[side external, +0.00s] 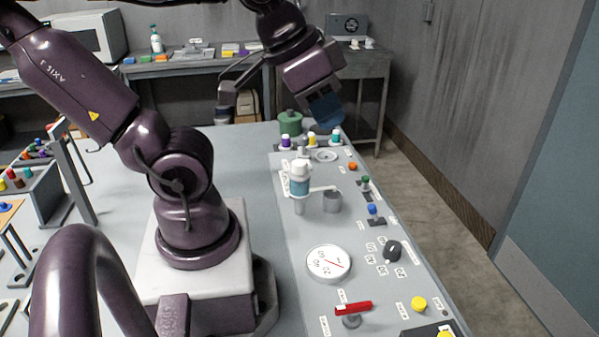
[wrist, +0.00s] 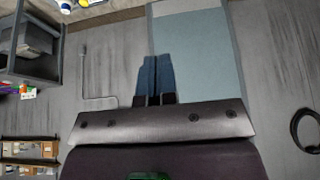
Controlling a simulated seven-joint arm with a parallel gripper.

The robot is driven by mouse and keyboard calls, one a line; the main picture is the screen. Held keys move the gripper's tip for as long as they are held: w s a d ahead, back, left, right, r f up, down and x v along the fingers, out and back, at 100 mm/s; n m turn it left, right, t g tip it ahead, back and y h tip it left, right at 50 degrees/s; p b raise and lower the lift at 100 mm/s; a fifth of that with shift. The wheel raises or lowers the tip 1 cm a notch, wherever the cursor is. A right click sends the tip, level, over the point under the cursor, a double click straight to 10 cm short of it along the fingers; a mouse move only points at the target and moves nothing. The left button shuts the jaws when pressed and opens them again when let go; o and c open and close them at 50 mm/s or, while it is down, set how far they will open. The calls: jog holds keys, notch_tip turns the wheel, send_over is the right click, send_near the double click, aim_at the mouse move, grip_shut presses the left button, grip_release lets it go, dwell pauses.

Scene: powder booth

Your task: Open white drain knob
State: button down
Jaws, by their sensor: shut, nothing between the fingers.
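My gripper (side external: 327,110) is in the air above the far end of the grey panel, close over the row of small coloured caps. Its blue fingers point down and right in the side external view. In the wrist view the fingers (wrist: 155,78) lie together, shut and empty, against a background of wall and door. I cannot make out for sure which part is the white drain knob. A white-topped vessel with a blue band (side external: 300,181) stands upright on the panel, with a white arm (side external: 322,188) beside it above a grey cup (side external: 332,202). My gripper is apart from them.
Purple (side external: 285,141), yellow (side external: 311,137) and teal (side external: 335,137) caps stand at the panel's far end by a green pot (side external: 290,122). A white dial (side external: 328,263), black knob (side external: 392,251) and red lever (side external: 353,308) are nearer.

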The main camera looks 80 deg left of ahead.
dwell(0.3)
jog(key=c, duration=1.5)
grip_release()
jog(key=shift+c, duration=0.2)
jog(key=o, duration=0.7)
jog(key=a, duration=0.1)
jog(key=a+f+n, duration=0.1)
jog(key=a+g, duration=0.1)
jog(key=shift+w+f+n, duration=0.3)
jog(key=shift+w+f, duration=0.05)
jog(key=shift+w, duration=0.05)
jog(key=shift+o, duration=0.4)
jog(key=w+a+f+n+g, duration=0.1)
jog(key=a+f+n+g, duration=0.1)
jog(key=a+n, duration=0.3)
jog(key=shift+a+f+n, duration=0.4)
jog(key=shift+a, duration=0.65)
jog(key=n+g, duration=0.2)
jog(key=n, duration=1.5)
send_near(299, 162)
jog(key=f, duration=0.9)
jog(key=shift+w+f, duration=0.25)
